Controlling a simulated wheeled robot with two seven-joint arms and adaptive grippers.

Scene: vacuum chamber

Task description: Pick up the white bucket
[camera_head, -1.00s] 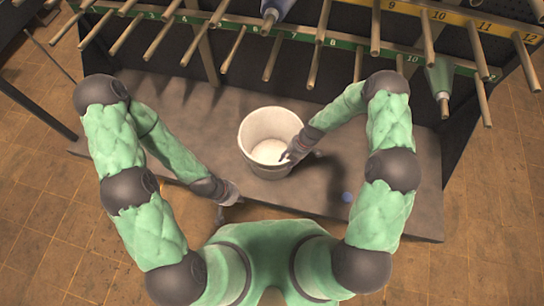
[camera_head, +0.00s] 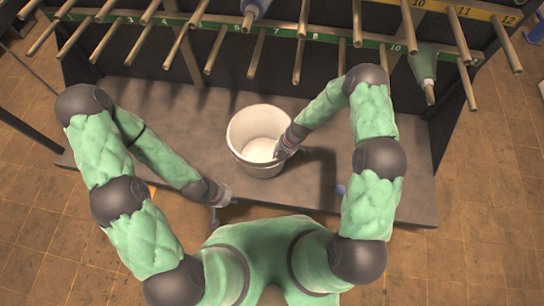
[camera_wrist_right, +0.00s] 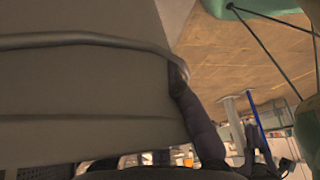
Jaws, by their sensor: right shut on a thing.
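The white bucket (camera_head: 262,169) is upright over the grey bench in the head view, open at the top and empty as far as I can see. My right gripper (camera_head: 281,152) is shut on its right-hand rim and wall. In the right wrist view the bucket's wall (camera_wrist_right: 80,100) fills the left side, and a dark finger of my right gripper (camera_wrist_right: 190,108) lies against it. Whether the bucket's base touches the bench is hard to see. My left gripper (camera_head: 226,197) is apart from the bucket, near the bench's front edge; its jaw state is unclear.
The grey bench (camera_head: 395,185) has free room to the right and left. A rack with numbered pegs (camera_head: 300,35) stands behind it, with a green tool (camera_head: 423,68) hanging at the right. A small blue object (camera_head: 341,190) lies near the front edge.

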